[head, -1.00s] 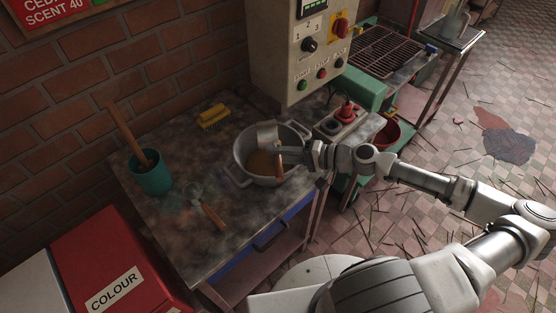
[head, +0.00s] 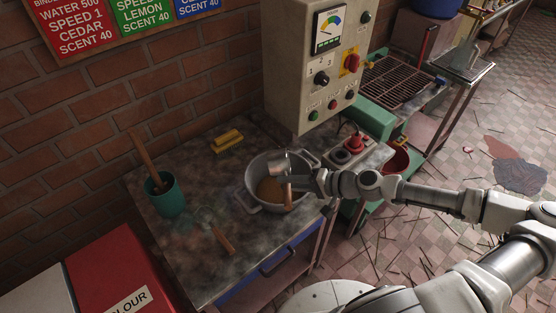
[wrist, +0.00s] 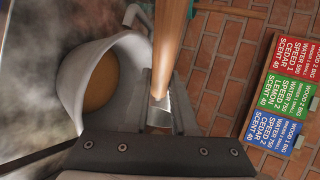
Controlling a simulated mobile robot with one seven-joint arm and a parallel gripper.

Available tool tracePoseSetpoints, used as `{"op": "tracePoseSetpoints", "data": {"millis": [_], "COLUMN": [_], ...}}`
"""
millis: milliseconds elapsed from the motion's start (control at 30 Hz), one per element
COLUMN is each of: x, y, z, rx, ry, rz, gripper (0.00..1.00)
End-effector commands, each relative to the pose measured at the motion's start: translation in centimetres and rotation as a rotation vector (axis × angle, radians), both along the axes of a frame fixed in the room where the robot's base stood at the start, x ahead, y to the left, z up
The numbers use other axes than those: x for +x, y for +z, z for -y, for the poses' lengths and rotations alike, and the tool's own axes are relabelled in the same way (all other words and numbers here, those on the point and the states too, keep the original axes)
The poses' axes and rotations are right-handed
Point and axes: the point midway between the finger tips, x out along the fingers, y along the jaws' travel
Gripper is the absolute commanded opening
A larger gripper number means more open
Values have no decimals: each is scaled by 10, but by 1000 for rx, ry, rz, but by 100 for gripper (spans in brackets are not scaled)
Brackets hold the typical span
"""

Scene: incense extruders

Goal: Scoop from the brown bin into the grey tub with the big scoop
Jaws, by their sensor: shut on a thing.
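The grey tub (head: 247,199) stands on the workbench with its two side handles, and brown powder (head: 268,190) lies in its bottom. My gripper (head: 296,178) is over the tub's right rim, shut on the big scoop. The scoop's metal head (head: 279,164) is above the tub, and its wooden handle (head: 288,196) hangs down in front of the jaws. In the wrist view the handle (wrist: 170,45) rises from the jaws (wrist: 158,122), and the tub (wrist: 70,80) with powder is at left. Whether the scoop holds anything is hidden. I see no brown bin.
A smaller wooden-handled scoop (head: 223,239) lies on the workbench (head: 190,265). A teal pot (head: 167,199) holding a wooden-handled tool and yellow blocks (head: 227,141) are left of the tub. A control box (head: 310,75) stands behind; a red COLOUR bin (head: 110,270) is front left.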

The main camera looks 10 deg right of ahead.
Motion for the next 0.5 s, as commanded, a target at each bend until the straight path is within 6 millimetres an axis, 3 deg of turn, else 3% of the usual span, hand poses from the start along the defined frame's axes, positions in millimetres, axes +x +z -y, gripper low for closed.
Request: {"op": "tracePoseSetpoints", "data": {"millis": [67,500], "x": [0,0], "y": [10,9], "z": [0,0], "rx": [-55,-321], "ry": [5,6], "rz": [0,-13], "gripper": [0,0]}}
